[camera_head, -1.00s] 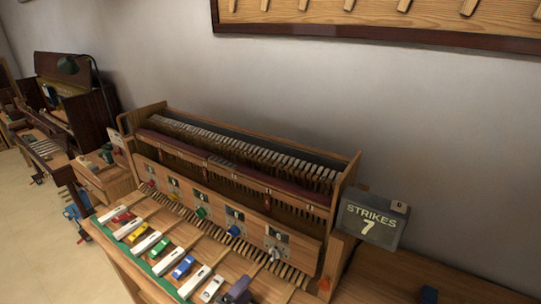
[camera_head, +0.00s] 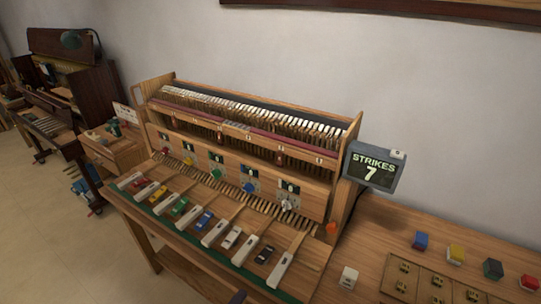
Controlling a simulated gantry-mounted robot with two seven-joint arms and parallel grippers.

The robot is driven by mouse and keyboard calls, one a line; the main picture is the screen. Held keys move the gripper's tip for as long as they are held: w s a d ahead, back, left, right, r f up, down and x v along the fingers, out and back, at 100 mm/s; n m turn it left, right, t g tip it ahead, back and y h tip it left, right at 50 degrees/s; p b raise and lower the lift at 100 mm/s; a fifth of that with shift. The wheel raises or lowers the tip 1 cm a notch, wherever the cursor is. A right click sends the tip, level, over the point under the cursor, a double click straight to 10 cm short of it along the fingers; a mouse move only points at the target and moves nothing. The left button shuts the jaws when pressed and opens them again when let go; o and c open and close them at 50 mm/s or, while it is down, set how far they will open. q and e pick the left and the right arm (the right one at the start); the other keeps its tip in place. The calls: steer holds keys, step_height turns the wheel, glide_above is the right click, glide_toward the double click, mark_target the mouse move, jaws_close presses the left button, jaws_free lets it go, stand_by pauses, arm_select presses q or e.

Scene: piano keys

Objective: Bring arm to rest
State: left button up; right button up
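The wooden piano-key model (camera_head: 262,165) stands against the wall with its action exposed. White keys (camera_head: 283,270) and small coloured toy cars alternate along its front. The black car (camera_head: 265,254) and silver car (camera_head: 232,237) are near the right end, and the blue car (camera_head: 204,220) is left of them. Neither of my grippers is clearly in view. A small dark shape (camera_head: 238,298) shows at the bottom edge, too cut off to identify.
A wooden bench top (camera_head: 385,230) to the right holds coloured blocks, including a blue block (camera_head: 420,240) and a red block (camera_head: 529,282), near a panel with small brass fittings. A white block (camera_head: 348,277) sits nearer. A dark upright piano (camera_head: 60,90) stands far left, with open floor in front.

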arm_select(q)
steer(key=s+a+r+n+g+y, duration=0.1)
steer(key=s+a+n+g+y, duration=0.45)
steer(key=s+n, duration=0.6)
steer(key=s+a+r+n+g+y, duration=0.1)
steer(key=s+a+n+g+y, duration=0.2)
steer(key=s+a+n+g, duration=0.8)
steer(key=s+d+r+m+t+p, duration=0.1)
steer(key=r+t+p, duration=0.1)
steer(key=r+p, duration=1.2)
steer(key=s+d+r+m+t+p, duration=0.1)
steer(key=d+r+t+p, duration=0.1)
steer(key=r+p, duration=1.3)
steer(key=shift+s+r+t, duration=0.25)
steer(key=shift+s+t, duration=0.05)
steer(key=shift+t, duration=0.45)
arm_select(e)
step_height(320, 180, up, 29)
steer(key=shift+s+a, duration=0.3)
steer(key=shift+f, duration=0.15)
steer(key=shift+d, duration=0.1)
